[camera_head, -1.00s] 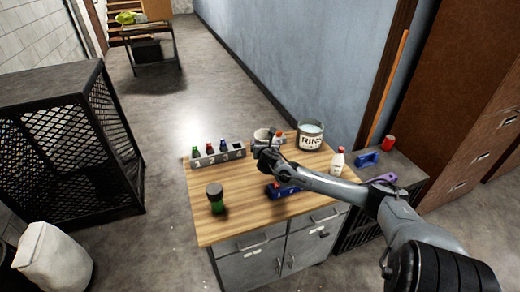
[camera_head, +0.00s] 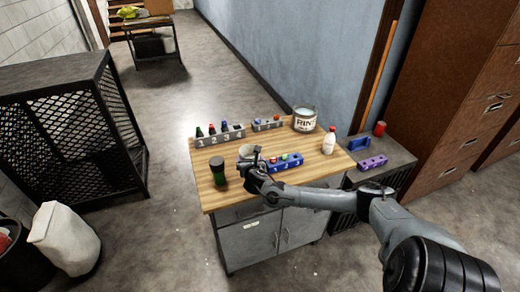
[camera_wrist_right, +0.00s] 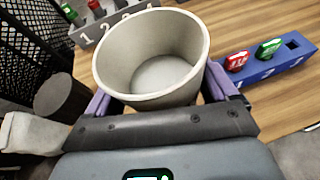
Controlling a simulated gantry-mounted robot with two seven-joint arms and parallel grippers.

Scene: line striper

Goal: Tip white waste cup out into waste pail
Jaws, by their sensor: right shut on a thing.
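My right gripper (camera_head: 256,163) is shut on the white cup (camera_head: 245,151) and holds it above the left middle part of the wooden table. In the right wrist view the cup (camera_wrist_right: 160,55) sits between the jaws, its open mouth facing the camera. Its inside shows a pale grey round bottom; I cannot tell if it holds liquid. A dark pail-like bin (camera_head: 22,262) with something red in it stands on the floor at the lower left. No label shows on it, so I cannot confirm it is the waste pail. My left gripper is out of view.
A numbered rack (camera_head: 222,138), blue block (camera_head: 285,164), rinse pail (camera_head: 306,120) and white bottle (camera_head: 329,141) share the table (camera_head: 205,180). A white sack (camera_head: 65,237) and mesh cage (camera_head: 75,125) stand left.

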